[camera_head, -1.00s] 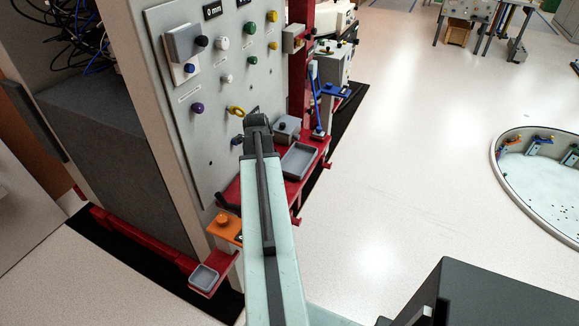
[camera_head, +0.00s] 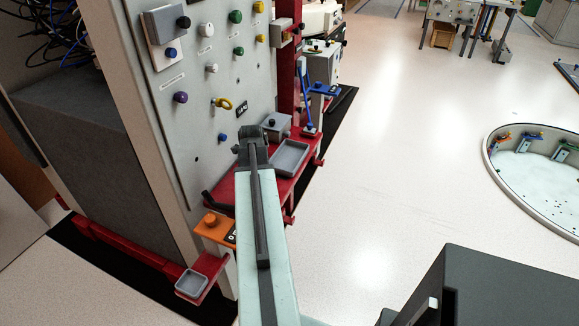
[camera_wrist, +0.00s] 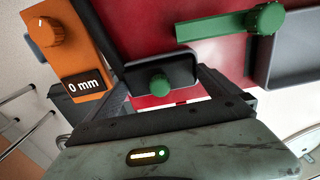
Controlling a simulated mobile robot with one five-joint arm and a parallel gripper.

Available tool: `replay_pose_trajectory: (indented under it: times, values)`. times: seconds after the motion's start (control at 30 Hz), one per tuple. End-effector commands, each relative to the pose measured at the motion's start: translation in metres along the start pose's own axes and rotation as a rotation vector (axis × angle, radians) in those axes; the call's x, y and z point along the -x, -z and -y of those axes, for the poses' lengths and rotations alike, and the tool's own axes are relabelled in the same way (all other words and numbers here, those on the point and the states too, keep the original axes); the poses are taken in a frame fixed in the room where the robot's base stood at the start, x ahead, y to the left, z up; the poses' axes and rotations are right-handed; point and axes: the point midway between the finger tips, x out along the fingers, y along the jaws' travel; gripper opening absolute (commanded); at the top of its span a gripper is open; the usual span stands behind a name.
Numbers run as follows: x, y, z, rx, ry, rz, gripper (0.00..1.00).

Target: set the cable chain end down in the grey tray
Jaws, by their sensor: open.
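A dark block with a green knob (camera_wrist: 159,84), which looks like the cable chain end, sits on the red shelf in the wrist view. A dark bar runs up and left from it. My gripper (camera_wrist: 165,82) is open, with one finger on each side of the block; I cannot tell if they touch it. In the head view my gripper (camera_head: 252,143) is low over the red shelf, left of the grey tray (camera_head: 276,172). The tray's edge (camera_wrist: 262,72) shows at the right of the wrist view. The block is hidden behind my arm in the head view.
A green lever (camera_wrist: 228,27) reaches toward the tray. An orange block with a knob (camera_head: 214,228) stands at the shelf's near end. A grey box (camera_head: 276,122) stands behind the tray. The knobbed panel (camera_head: 205,115) rises on the left. A smaller grey tray (camera_head: 178,290) is lower left.

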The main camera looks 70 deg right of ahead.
Motion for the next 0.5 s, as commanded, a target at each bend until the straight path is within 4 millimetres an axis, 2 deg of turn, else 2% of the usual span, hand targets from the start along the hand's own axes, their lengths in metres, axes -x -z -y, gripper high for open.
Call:
replay_pose_trajectory:
  times: [0.17, 0.2, 0.47, 0.5]
  values:
    - [0.0009, 0.0, 0.0, 0.0, 0.0, 0.0, 1.0]
    - [0.0009, 0.0, -0.0001, 0.0, 0.0, 0.0, 0.97]
    - [0.0009, -0.0001, -0.0001, 0.0, 0.0, 0.0, 0.25]
    - [0.001, -0.0001, -0.0001, 0.0, 0.0, 0.0, 0.22]
